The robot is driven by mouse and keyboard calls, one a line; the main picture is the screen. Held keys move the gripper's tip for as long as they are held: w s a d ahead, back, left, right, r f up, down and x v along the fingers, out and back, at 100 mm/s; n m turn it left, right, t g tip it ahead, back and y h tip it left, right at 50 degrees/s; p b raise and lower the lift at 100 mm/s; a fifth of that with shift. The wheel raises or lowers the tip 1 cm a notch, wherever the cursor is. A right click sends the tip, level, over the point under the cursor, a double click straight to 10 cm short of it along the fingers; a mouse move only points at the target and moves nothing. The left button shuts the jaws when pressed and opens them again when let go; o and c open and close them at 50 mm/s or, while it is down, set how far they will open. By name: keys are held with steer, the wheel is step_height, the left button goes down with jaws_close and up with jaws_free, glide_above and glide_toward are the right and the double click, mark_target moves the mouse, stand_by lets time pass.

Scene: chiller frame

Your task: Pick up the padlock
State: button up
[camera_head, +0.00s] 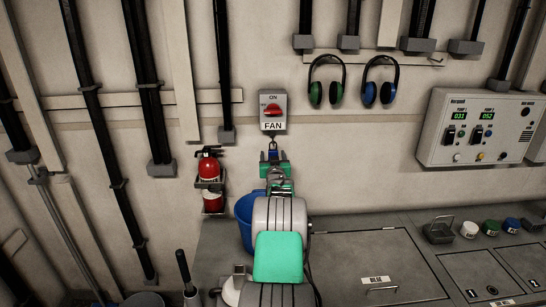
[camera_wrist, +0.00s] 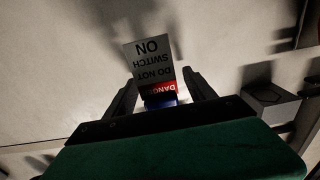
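The padlock appears as a small blue body (camera_wrist: 160,103) in the wrist view, between my fingers. A red and white tag (camera_wrist: 150,65) reading "DO NOT SWITCH ON", upside down here, is with it and partly covers it. In the head view the padlock's dark shackle (camera_head: 272,143) shows just under the grey FAN switch box (camera_head: 273,112) with its red knob; whether it hangs from the box is unclear. My gripper (camera_head: 272,156), also in the wrist view (camera_wrist: 162,80), is open, with a finger on each side of the blue body. Contact is not visible.
A red fire extinguisher (camera_head: 209,167) is on the wall to the left. A blue bucket (camera_head: 246,212) stands beside my arm. Two ear defenders (camera_head: 327,92) hang upper right. A control panel (camera_head: 478,127) and a grey bench (camera_head: 355,250) are to the right.

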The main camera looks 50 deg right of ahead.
jaws_close()
stand_by(0.5)
